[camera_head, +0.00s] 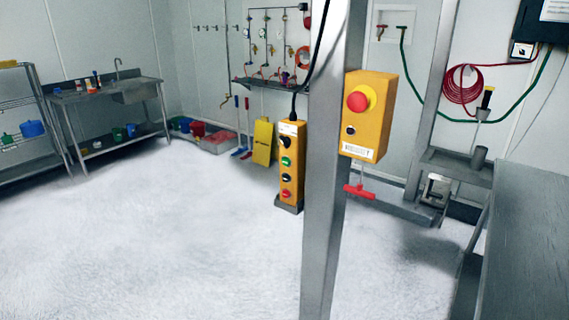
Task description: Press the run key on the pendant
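The pendant (291,165) is a tall yellow box with a column of round buttons, hanging upright in a grey holder on the left side of the metal post. A cable runs up from its top. Another dark button is above the green one. Labels are too small to read, so which key is run is not confirmed by text. Neither gripper shows in the head view.
The metal post (325,220) stands in the foreground. A yellow emergency-stop box (368,117) with a red mushroom button is on its right side, a red T-handle (359,191) below. A grey table (532,240) is at right. The floor at left is clear.

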